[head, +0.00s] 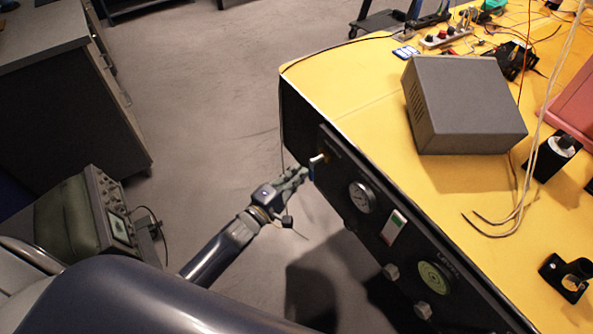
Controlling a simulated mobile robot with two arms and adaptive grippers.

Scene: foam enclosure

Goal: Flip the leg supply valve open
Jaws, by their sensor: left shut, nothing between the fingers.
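The valve (318,159) is a small fitting near the left end of the dark front panel (345,170). A pale metal part sticks out of the panel, and a small blue piece, seemingly its handle, hangs just below. My left gripper (301,175) is at the panel's left end, shut and empty, with its fingertips right by the blue piece. I cannot tell whether they touch it. The fingers partly overlap the valve area, and the handle's exact angle is too small to read. My right gripper is out of view.
The panel also carries a round gauge (362,197), a red-and-white label (394,227), knobs and a green dial (433,277). The yellow tabletop (370,90) above holds a grey box (460,105) and cables. An instrument (105,210) stands at left; open floor lies between.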

